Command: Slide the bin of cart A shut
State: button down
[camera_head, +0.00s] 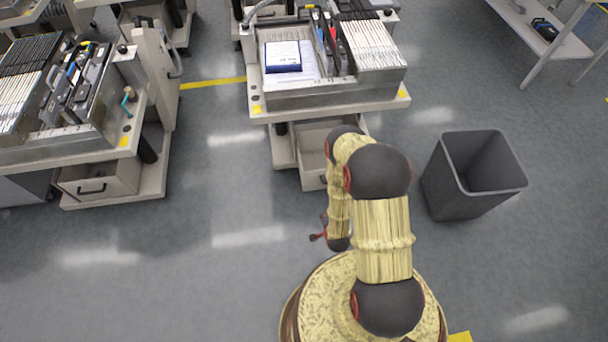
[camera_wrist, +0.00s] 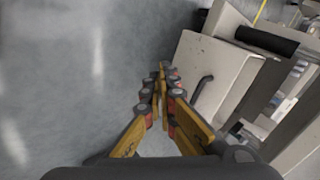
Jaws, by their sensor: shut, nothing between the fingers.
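The middle cart (camera_head: 330,98) stands ahead of my arm; I see no letter on it. Its grey bin (camera_head: 312,143) sits under the worktop and seems to stick out toward me, partly hidden by my arm. In the wrist view the bin's pale front (camera_wrist: 192,62) and dark handle (camera_wrist: 202,88) are right of my fingers. My gripper (camera_head: 318,236) is low, in front of the cart and left of my arm. In the wrist view my gripper (camera_wrist: 164,70) is shut and empty, its tips beside the bin front; I cannot tell whether they touch it.
A left cart (camera_head: 125,142) has its own handled bin (camera_head: 100,180) below. A dark waste bin (camera_head: 470,185) stands on the floor right of my arm. The grey floor between the left and middle carts is clear, crossed by a yellow line (camera_head: 212,83).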

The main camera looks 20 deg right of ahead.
jog(key=w+d+r+m+t+h, duration=0.1)
jog(key=w+d+r+m+t, duration=0.2)
jog(key=w+r, duration=0.4)
jog(key=b, duration=0.4)
send_near(315, 172)
notch_tip(315, 172, down, 4)
jog(key=w, duration=0.1)
jog(key=w+d+b, duration=0.1)
jog(key=w, duration=0.1)
jog(key=shift+w+m+t+b, duration=0.3)
jog(key=shift+w+m+t, duration=0.05)
jog(key=shift+m+t, duration=0.05)
jog(key=shift+w+d, duration=0.15)
jog(key=shift+w, duration=0.4)
jog(key=shift+r, duration=0.1)
